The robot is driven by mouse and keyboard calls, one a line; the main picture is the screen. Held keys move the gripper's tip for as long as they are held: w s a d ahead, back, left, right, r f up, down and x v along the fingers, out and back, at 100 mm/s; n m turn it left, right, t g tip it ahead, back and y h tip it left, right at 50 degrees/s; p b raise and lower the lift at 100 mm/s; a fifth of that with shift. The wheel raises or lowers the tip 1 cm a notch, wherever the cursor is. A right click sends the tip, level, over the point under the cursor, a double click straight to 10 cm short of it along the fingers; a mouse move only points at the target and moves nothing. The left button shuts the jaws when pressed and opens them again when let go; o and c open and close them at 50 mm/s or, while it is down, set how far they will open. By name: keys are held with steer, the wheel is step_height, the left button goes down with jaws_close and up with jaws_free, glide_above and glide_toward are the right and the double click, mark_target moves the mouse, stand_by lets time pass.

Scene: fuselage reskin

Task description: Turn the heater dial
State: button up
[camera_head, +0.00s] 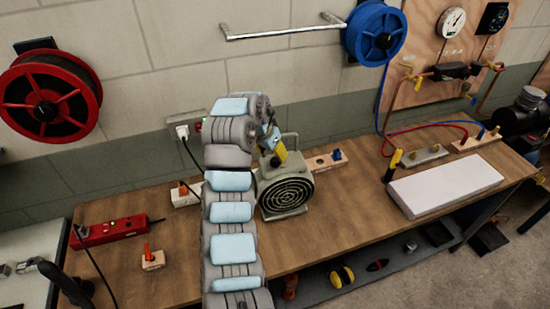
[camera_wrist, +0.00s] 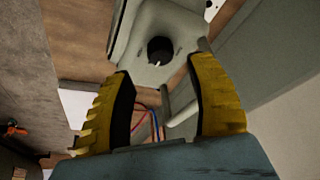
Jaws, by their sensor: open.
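The heater (camera_head: 285,180) is a grey-green box with a round black grille and a top handle, standing on the wooden bench. In the wrist view its light panel (camera_wrist: 130,40) carries a round black dial (camera_wrist: 160,50) with a small white mark at its lower edge. My gripper (camera_wrist: 165,80) has two yellow ribbed fingers, open and empty. The dial appears between and beyond the fingertips, and no contact shows. In the head view my gripper (camera_head: 278,152) is at the top rear of the heater, partly hidden by my arm. The dial is hidden there.
The workbench (camera_head: 350,225) also holds a red power strip (camera_head: 110,232), a white slab (camera_head: 445,187) and small wooden blocks. A wall socket with a plug (camera_head: 183,132) is behind my arm. A towel rail (camera_head: 283,32) and hose reels hang above.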

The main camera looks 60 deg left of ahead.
steer(key=v, duration=0.6)
steer(key=shift+r, duration=0.2)
steer(key=shift+s+d, duration=0.1)
steer(key=shift+s, duration=0.05)
steer(key=shift+r, duration=0.1)
stand_by(0.5)
